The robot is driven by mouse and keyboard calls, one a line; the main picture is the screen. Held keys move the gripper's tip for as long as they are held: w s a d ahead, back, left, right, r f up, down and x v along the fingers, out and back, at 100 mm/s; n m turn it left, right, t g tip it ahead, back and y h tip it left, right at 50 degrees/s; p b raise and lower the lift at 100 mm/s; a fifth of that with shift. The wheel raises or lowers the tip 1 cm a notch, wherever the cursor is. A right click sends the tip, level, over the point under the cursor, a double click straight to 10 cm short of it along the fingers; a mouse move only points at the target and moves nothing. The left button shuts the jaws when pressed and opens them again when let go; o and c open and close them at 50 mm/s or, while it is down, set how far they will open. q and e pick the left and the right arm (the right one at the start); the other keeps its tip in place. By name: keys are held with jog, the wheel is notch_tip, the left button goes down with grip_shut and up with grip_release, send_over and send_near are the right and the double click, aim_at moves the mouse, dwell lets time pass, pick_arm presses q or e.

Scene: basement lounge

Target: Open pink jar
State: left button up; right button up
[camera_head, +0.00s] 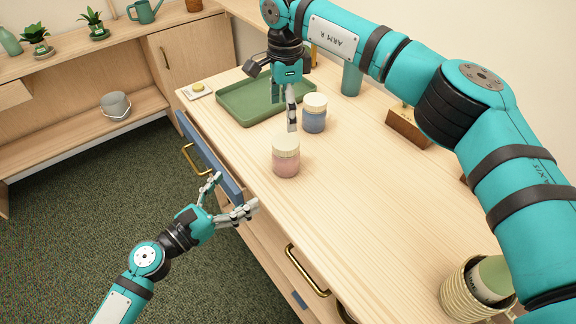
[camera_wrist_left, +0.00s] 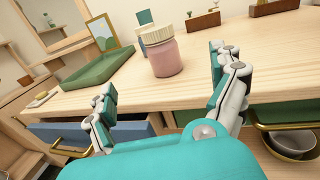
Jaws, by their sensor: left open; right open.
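The pink jar (camera_head: 286,160) stands upright on the wooden counter with its cream lid (camera_head: 286,143) on. It also shows in the left wrist view (camera_wrist_left: 165,58), beyond and between the fingers. My left gripper (camera_head: 231,193) is open and empty beside the counter's front edge, to the left of and below the jar, not touching it. My right gripper (camera_head: 284,108) is open, pointing down over the counter behind the pink jar, between the green tray and the blue jar. It looks empty and apart from the pink jar.
A blue jar (camera_head: 314,116) with a cream lid stands behind the pink jar. A green tray (camera_head: 240,101) lies at the back left. An opened blue-fronted drawer (camera_head: 208,155) juts out near my left gripper. A ribbed pot (camera_head: 464,292) stands at the front right. The middle right counter is clear.

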aim_at(285, 154)
jog(key=shift+f+b, duration=0.45)
jog(key=shift+f, duration=0.3)
pick_arm(q)
jog(key=x, duration=0.5)
jog(key=f+x, duration=0.1)
jog(key=x, duration=1.1)
jog(key=shift+w+d+f, duration=0.1)
jog(key=shift+f, duration=0.1)
jog(key=shift+c, duration=0.4)
